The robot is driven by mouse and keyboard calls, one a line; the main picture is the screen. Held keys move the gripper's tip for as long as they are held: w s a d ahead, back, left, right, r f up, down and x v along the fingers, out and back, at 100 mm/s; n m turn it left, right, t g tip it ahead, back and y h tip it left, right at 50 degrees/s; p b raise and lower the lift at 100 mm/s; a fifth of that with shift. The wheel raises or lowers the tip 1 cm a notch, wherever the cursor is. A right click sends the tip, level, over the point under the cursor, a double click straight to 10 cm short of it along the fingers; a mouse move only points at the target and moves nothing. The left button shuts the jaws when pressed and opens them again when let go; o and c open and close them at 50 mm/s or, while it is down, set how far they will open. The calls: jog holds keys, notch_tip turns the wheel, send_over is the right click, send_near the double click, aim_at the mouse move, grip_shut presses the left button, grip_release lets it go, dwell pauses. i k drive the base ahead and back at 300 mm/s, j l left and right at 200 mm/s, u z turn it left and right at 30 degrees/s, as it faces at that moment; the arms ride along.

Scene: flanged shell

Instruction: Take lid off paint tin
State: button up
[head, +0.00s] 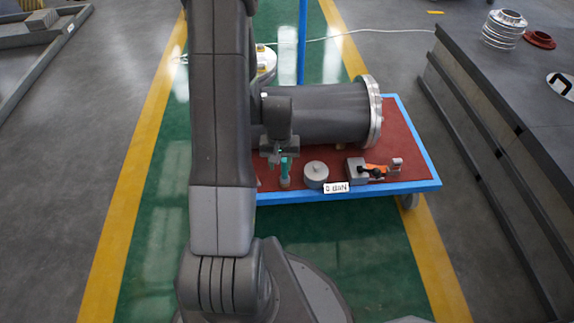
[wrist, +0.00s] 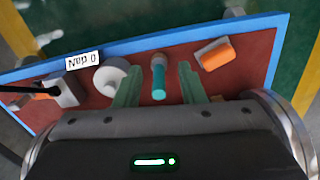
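No tin is plainly marked as paint. A small round grey can-like piece with a knob on top (head: 316,173) stands upright on the red cart top; it also shows in the wrist view (wrist: 108,78). I cannot tell if it is the paint tin. My gripper (head: 280,157) points down left of it. In the wrist view my gripper's two green fingers (wrist: 159,92) are apart. A teal-handled piece with a grey end (wrist: 158,80) shows between them, with gaps on both sides; whether the fingers reach its height is unclear. My arm hides part of the cart in the head view.
A big dark grey shell (head: 320,113) with a silver flange lies behind the small pieces. A clamp-like piece with orange (head: 374,168) stands to the right, and a label (head: 336,188) sits at the blue edge. An orange block (wrist: 215,54) shows in the wrist view. A grey bench (head: 500,110) stands right.

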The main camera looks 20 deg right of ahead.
aim_at(314, 170)
jog(key=l+u, duration=0.3)
jog(key=k+l+u, duration=0.15)
jog(key=l+u, duration=0.2)
jog(key=k+l+u, duration=0.15)
jog(key=l+u, duration=0.15)
jog(key=l, duration=0.2)
jog(key=k+l, duration=0.1)
jog(key=l, duration=0.2)
jog(key=k+l, duration=0.15)
jog(key=l, duration=0.15)
